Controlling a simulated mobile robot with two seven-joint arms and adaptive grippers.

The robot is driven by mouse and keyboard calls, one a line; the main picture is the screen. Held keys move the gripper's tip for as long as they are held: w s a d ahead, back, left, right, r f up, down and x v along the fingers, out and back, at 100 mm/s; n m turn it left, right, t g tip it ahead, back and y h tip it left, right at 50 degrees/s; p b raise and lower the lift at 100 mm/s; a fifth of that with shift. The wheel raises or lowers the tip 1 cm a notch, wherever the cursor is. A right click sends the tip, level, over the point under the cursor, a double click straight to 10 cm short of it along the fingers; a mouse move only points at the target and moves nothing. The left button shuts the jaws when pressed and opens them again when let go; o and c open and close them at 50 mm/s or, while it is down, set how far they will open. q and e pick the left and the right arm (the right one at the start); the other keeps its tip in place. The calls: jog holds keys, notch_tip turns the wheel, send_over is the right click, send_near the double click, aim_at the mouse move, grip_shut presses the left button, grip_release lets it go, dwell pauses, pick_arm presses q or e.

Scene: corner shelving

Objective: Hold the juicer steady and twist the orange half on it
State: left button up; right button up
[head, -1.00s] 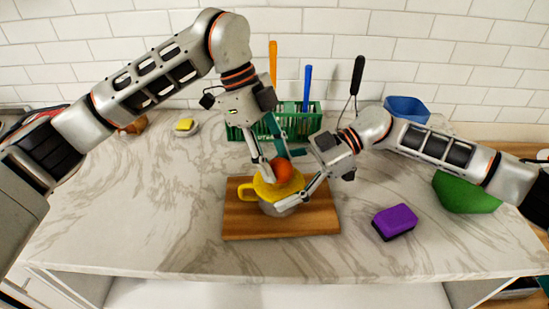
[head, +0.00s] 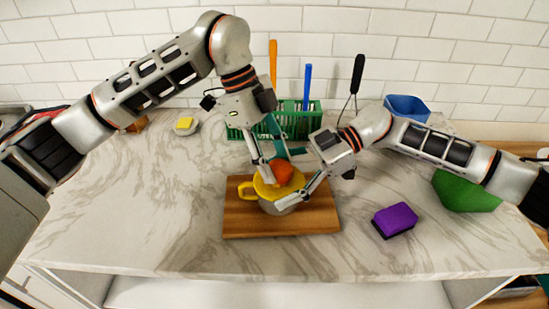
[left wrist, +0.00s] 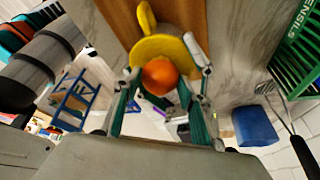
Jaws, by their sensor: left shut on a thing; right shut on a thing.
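The yellow juicer (head: 263,188), with a side handle and a pale lower bowl, stands on the wooden cutting board (head: 240,222); it also shows in the left wrist view (left wrist: 150,47). The orange half (head: 284,173) sits on top of it, its rounded side up, and shows in the left wrist view (left wrist: 160,76). My left gripper (head: 273,174) is shut on the orange half from above. My right gripper (head: 297,198) is shut on the juicer's right side. The reamer under the orange is hidden.
A green utensil rack (head: 305,122) stands behind, with an orange-handled and a blue-handled tool. A purple sponge (head: 395,220) and green bowl (head: 462,192) lie right. The front left counter is clear.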

pick_arm(q)
jog(key=shift+f, duration=0.15)
jog(key=shift+s+n, duration=0.1)
jog(key=shift+n, duration=0.5)
jog(key=n+t, duration=0.1)
jog(key=n, duration=0.1)
jog(key=n+t, duration=0.1)
jog(key=n, duration=0.1)
jog(key=shift+s+a+f+n+h, duration=0.1)
jog(key=shift+s+f+n+h, duration=0.1)
jog(key=shift+n+h, duration=0.1)
jog(key=m, duration=0.1)
jog(key=m+g, duration=0.1)
jog(key=m, duration=0.1)
jog(key=m+g, duration=0.1)
jog(key=m, duration=0.1)
jog(key=shift+w, duration=0.25)
pick_arm(e)
jog(key=shift+s, duration=0.1)
pick_arm(q)
jog(key=m, duration=0.2)
jog(key=m+g+y, duration=0.1)
jog(key=m, duration=0.1)
jog(key=m+y, duration=0.1)
jog(key=m, duration=0.1)
jog(key=shift+w+d+g, duration=0.2)
jog(key=shift+w+g, duration=0.05)
jog(key=shift+g, duration=0.15)
